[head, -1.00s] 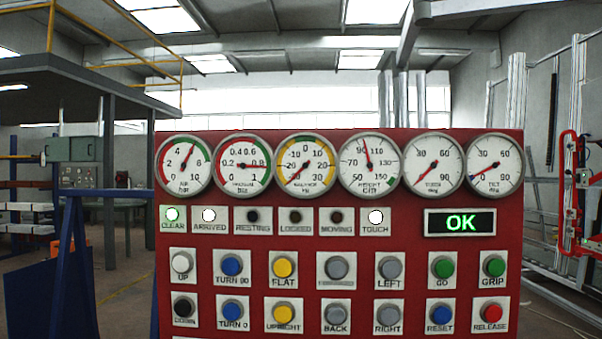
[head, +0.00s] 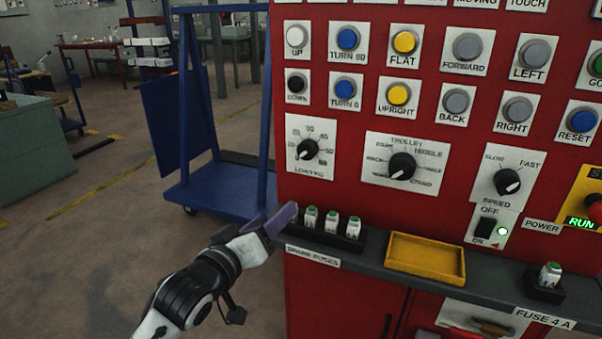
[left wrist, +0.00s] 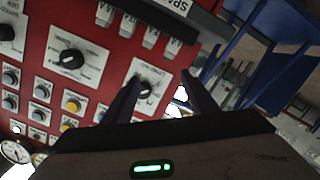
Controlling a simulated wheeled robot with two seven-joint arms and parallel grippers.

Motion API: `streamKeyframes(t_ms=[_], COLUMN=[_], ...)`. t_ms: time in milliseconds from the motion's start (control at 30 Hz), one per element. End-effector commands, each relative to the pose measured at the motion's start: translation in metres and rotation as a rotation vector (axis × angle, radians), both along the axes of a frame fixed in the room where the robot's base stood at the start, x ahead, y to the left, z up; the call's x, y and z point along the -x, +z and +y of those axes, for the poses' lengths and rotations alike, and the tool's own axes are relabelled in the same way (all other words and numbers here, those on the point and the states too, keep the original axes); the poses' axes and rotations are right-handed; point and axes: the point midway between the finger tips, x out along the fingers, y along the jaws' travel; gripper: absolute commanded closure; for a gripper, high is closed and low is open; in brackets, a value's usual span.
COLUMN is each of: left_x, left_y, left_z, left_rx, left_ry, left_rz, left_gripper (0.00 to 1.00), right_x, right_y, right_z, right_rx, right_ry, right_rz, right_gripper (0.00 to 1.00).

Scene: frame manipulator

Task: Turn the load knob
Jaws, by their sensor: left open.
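The load knob (head: 307,150) is a black knob with a white pointer on a white dial plate marked LOAD KG, on the left of the red panel. It also shows in the left wrist view (left wrist: 145,87), partly behind one finger. My left gripper (head: 285,217) is below the knob, near the spare-fuse ledge, apart from the knob. Its two fingers (left wrist: 160,80) are spread open with nothing held, and they point toward the panel. My right gripper is out of view.
The trolley knob (head: 402,167) and speed knob (head: 507,182) sit to the right. Several spare fuses (head: 332,223) stand on the ledge below, close to my left gripper, beside a yellow tray (head: 425,258). A blue cart (head: 220,188) stands left of the panel.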

Motion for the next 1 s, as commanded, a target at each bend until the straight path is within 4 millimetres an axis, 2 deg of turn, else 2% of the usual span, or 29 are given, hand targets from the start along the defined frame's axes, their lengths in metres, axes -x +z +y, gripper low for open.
streamKeyframes(t_ms=[33, 133, 200, 300, 467, 800, 1000], left_x=[-0.01, -0.021, -0.025, -0.028, -0.041, -0.093, -0.113], left_y=[0.019, 0.053, 0.067, 0.078, 0.08, 0.08, 0.08], left_z=[-0.004, -0.009, -0.012, -0.014, -0.02, -0.044, -0.053], left_rx=[0.026, 0.076, 0.098, 0.115, 0.118, 0.115, 0.115], left_ry=[-0.005, -0.012, -0.016, -0.018, -0.019, -0.018, -0.018], left_rz=[-0.032, -0.063, -0.076, -0.083, -0.083, -0.084, -0.084], left_gripper=[0.47, 0.47, 0.47, 0.47, 0.47, 0.47, 0.47], right_x=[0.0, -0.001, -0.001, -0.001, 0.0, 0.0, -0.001], right_y=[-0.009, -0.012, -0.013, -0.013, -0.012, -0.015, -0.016], right_z=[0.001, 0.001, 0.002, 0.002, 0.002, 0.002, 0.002], right_rx=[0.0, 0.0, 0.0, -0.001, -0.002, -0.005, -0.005], right_ry=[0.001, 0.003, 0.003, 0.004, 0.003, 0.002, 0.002], right_rz=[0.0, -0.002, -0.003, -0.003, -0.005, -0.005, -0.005], right_gripper=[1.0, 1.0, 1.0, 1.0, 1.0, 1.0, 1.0])
